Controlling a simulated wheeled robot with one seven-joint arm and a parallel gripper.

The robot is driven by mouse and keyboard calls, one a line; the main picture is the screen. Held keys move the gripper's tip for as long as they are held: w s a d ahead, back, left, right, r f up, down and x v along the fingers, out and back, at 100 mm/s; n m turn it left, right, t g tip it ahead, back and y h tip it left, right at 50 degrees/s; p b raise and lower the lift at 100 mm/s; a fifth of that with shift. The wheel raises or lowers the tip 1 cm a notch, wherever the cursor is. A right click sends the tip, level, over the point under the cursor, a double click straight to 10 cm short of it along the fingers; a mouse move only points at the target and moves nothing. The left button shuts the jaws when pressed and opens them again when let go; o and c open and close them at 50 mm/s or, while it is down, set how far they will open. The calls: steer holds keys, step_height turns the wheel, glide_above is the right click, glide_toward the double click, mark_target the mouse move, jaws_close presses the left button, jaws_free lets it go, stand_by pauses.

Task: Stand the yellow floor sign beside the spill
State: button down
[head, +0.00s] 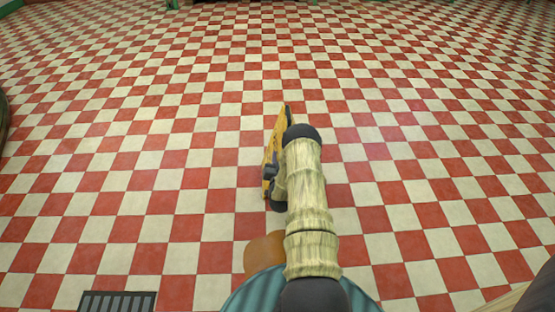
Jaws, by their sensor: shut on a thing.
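The yellow floor sign (271,152) is in the middle of the head view, just left of my arm. It shows as a narrow, slightly tilted yellow panel with dark edges, and my arm hides part of it. My gripper (270,172) is at the sign's near side and is shut on it; my arm partly hides the fingers. I cannot tell whether the sign touches the floor. I cannot make out a clear spill on the tiles.
The red and cream checkered floor (130,150) is broadly clear ahead and to both sides. A dark floor grate (118,302) lies at the bottom left. A dark rounded object (3,118) is cut off at the left edge. Green pieces stand along the far edge.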

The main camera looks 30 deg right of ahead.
steer(key=c, duration=1.5)
jaws_free()
steer(key=shift+s+a+r+p, duration=0.1)
steer(key=shift+s+a+p, duration=0.2)
steer(key=shift+s+p, duration=0.1)
steer(key=p+v, duration=0.6)
steer(key=v, duration=0.5)
steer(key=shift+s+d, duration=0.1)
steer(key=shift+d, duration=0.05)
